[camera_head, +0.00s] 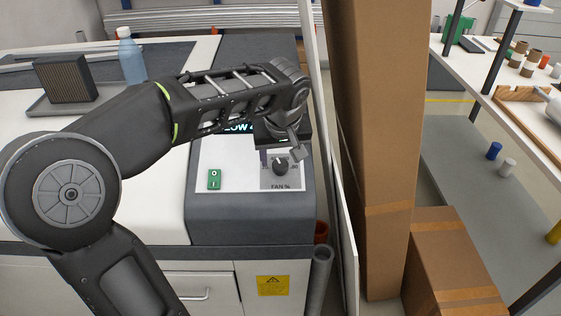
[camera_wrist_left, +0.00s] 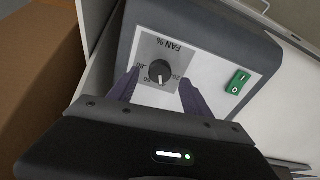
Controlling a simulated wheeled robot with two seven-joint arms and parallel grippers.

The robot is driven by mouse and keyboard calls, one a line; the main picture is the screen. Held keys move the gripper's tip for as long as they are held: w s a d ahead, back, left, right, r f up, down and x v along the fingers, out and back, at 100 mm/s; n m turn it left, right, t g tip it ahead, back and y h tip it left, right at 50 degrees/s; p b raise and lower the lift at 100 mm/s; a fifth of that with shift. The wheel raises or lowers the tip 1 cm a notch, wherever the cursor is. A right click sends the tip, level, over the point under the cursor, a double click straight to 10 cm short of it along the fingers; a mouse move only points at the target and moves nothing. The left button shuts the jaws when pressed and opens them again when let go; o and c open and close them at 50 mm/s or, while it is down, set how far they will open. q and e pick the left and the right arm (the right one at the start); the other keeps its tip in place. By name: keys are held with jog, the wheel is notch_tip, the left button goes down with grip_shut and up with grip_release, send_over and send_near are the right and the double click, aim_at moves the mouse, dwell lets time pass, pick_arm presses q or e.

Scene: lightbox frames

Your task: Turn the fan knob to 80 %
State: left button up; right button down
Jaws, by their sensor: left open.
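The fan knob (camera_head: 281,166) is a small dark round knob on a grey plate marked "FAN %", on the panel at the machine's right end. In the left wrist view the knob (camera_wrist_left: 160,71) shows a white pointer line, with part of the scale visible around it. My left gripper (camera_head: 283,158) reaches over the panel from the left. In the left wrist view its two fingers (camera_wrist_left: 158,88) are spread, one on each side of the knob and apart from it. It is open and empty. A display above the knob is partly hidden by my left arm. My right gripper is not seen.
A green switch (camera_head: 214,179) sits left of the knob on the same panel. A tall cardboard box (camera_head: 372,130) and a thin upright panel stand close on the right. A bottle (camera_head: 131,58) and a dark filter block (camera_head: 66,78) stand on the machine top behind my arm.

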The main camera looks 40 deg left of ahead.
aim_at(280, 164)
pick_arm(q)
jog(key=shift+x, duration=1.95)
grip_shut()
